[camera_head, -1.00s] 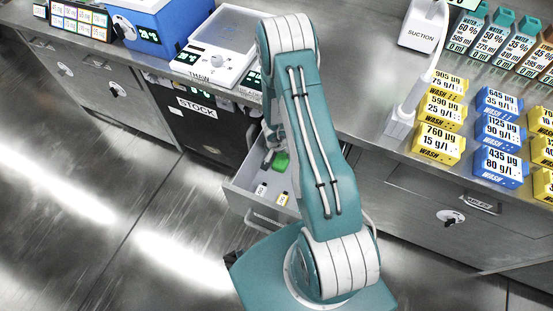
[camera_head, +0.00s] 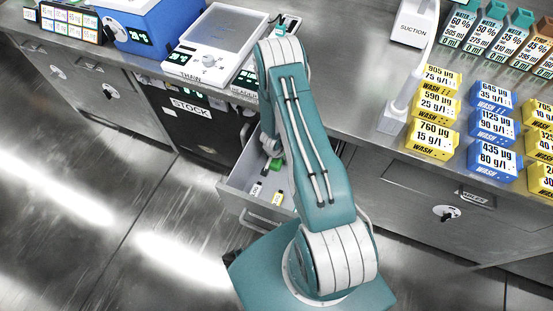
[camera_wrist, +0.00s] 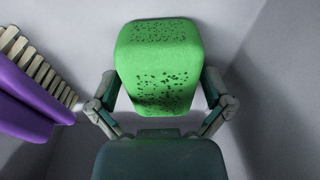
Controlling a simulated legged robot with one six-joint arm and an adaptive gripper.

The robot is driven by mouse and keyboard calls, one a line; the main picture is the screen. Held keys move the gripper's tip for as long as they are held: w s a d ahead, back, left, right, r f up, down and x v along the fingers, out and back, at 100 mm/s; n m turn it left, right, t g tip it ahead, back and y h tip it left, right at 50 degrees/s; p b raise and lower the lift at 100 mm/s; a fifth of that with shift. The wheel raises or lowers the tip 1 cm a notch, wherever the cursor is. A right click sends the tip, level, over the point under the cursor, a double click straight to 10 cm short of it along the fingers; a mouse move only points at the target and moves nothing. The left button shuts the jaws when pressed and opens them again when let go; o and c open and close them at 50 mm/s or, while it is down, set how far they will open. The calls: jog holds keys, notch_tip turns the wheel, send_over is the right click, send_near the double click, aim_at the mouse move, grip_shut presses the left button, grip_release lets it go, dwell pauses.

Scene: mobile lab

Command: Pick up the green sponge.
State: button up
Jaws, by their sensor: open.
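The green sponge (camera_wrist: 160,65) fills the upper middle of the wrist view, with dark pores on its face. My gripper (camera_wrist: 159,100) is open, with one finger on each side of the sponge's lower half. I cannot tell whether the fingers touch it. In the head view the sponge (camera_head: 273,164) is mostly hidden by my arm, with only a small green part showing in the open drawer (camera_head: 236,187). My gripper reaches down into that drawer there, its fingers hidden.
A purple brush with pale bristles (camera_wrist: 30,100) lies left of the sponge. Grey drawer walls rise close on the right. Two small labelled bottles (camera_head: 256,189) (camera_head: 278,197) stand near the drawer's front.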

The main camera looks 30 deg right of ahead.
jog(key=shift+a, duration=0.2)
jog(key=c, duration=0.8)
jog(key=shift+o, duration=0.2)
jog(key=shift+d+r, duration=0.1)
jog(key=shift+r, duration=1.35)
jog(key=shift+s+r, duration=0.5)
jog(key=shift+r, duration=0.2)
jog(key=s+d+r, duration=0.2)
jog(key=s+r, duration=0.6)
jog(key=s, duration=0.4)
jog(key=shift+s+r, duration=0.35)
jog(key=shift+s, duration=0.05)
